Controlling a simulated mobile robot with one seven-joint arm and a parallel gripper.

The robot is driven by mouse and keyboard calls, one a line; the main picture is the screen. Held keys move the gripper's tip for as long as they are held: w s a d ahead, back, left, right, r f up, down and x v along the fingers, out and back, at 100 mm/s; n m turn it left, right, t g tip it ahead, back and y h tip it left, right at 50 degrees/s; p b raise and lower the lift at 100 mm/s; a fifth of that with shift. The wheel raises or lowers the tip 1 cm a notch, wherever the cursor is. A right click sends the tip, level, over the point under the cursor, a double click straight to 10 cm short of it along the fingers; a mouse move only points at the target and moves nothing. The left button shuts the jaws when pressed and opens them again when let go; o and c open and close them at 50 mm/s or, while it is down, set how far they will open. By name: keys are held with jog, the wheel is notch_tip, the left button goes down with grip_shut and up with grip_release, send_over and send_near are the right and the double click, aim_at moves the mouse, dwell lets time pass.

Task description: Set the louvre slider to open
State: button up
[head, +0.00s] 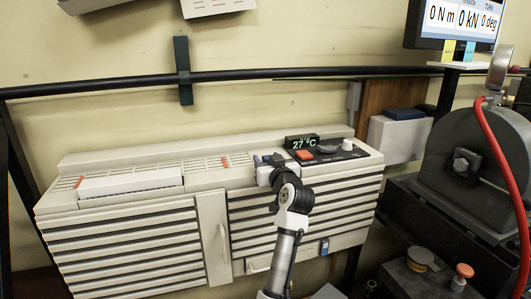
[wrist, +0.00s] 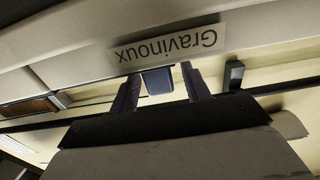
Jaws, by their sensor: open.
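The pale louvred unit (head: 212,240) stands against the wall, with slatted vents in its front and grilles on top. My gripper (head: 267,159) is over its top, just left of the control panel (head: 335,155). In the wrist view the two dark purple fingers of my gripper (wrist: 160,85) stand apart. A small dark blue-grey block (wrist: 157,82) shows between them; it may be the slider knob. I cannot tell whether the fingers touch it. In the head view my gripper hides that spot, and I cannot make out the slider's setting.
The panel has a 27 °C display (head: 302,142), an orange button (head: 305,155) and a pale knob (head: 347,144). A dark rail (head: 270,74) with a clamp (head: 183,70) crosses the wall. A grey machine with a red hose (head: 496,140) stands at right. A "Gravinoux" label (wrist: 168,48) appears upside down.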

jog(key=shift+x, duration=1.15)
grip_shut()
